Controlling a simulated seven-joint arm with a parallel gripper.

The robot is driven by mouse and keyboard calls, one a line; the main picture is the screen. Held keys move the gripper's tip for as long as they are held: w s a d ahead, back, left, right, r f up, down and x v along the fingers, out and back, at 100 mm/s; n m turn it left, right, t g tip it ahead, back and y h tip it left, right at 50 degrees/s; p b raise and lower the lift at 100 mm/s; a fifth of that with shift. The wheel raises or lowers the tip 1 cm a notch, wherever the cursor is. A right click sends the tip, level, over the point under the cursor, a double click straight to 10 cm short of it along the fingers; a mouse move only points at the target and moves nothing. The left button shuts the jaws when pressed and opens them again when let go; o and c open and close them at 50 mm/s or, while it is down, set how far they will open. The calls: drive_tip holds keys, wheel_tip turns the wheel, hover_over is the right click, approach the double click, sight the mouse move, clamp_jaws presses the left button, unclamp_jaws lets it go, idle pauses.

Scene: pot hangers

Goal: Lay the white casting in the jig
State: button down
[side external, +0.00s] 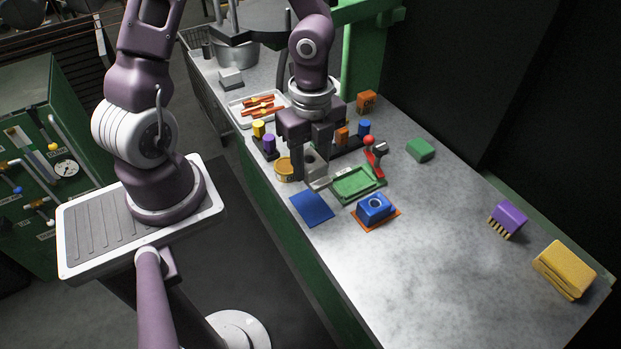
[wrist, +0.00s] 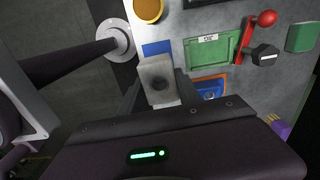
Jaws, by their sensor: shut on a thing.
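The white casting (side external: 318,174), a pale block with a round hole and a lower foot, is between the fingers of my gripper (side external: 310,167). My gripper is shut on it, and one finger hides part of it in the side view. The wrist view also shows the casting (wrist: 156,72) between the fingers (wrist: 160,92). The jig (side external: 357,183) is a shallow green tray with a red-knobbed clamp (side external: 373,156) at its far right side. It lies just right of the casting in both views, and its labelled tray (wrist: 208,52) looks empty.
A blue mat (side external: 312,208) lies in front of the casting. A blue holed block (side external: 375,206) sits on an orange mat near the jig. A yellow round tin (side external: 284,169) stands left of the casting. A rack with coloured pegs (side external: 342,143) stands behind.

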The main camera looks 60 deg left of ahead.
sight(351, 185)
drive_tip(key=w+f+n, duration=0.2)
drive_tip(key=w+n, duration=0.8)
drive_tip(key=n, duration=0.7)
drive_tip(key=shift+w+n, duration=0.3)
drive_tip(key=shift+f, duration=3.25)
drive_tip(key=shift+s+f, duration=0.1)
drive_tip(key=shift+f, duration=0.15)
